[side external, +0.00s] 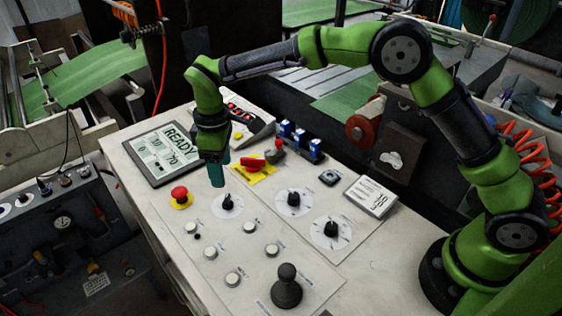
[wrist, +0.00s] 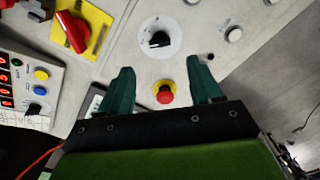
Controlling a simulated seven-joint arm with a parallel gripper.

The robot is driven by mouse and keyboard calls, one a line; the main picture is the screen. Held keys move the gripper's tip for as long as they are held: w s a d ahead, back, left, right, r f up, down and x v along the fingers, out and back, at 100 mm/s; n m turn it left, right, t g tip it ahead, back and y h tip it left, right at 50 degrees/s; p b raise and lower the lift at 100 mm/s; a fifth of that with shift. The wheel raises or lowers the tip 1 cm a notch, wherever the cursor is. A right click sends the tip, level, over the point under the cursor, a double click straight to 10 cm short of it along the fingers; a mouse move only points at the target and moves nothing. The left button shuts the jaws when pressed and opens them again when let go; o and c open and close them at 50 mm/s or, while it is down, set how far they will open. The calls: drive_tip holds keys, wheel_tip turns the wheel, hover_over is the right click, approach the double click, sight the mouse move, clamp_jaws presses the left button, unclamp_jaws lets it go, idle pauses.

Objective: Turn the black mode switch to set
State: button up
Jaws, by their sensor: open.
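A black rotary switch (side external: 227,203) on a white round dial sits on the pale control panel, just beyond my fingertips. It also shows in the wrist view (wrist: 159,40), ahead of and between the fingers. Two similar black switches stand to its right, one on a middle dial (side external: 294,199) and one on a lower right dial (side external: 331,229). The lettering is too small to tell which is the mode switch. My gripper (side external: 217,184), with teal fingers, is open and empty above the panel. In the wrist view my gripper (wrist: 160,68) has its fingers wide apart.
A red emergency button (side external: 180,194) is close to my fingers. A red handle (side external: 250,163) on a yellow plate lies behind them. A READY display (side external: 163,153) is at the left. Several pale buttons and a black joystick (side external: 287,287) occupy the front.

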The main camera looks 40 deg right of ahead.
wheel_tip(320, 180, up, 8)
idle(0.5)
drive_tip(key=s+d+r+m+t+y, duration=0.1)
drive_tip(key=s+d+r+m+t, duration=0.2)
drive_tip(key=s+d+m, duration=0.3)
drive_tip(key=s+d+r+m+t+y, duration=0.1)
drive_tip(key=s+d+m+t, duration=0.3)
drive_tip(key=s+d, duration=0.9)
drive_tip(key=s+r+m, duration=0.1)
drive_tip(key=s+m, duration=0.2)
drive_tip(key=s, duration=0.2)
drive_tip(key=shift+s+d+r, duration=0.25)
drive_tip(key=shift+r, duration=0.15)
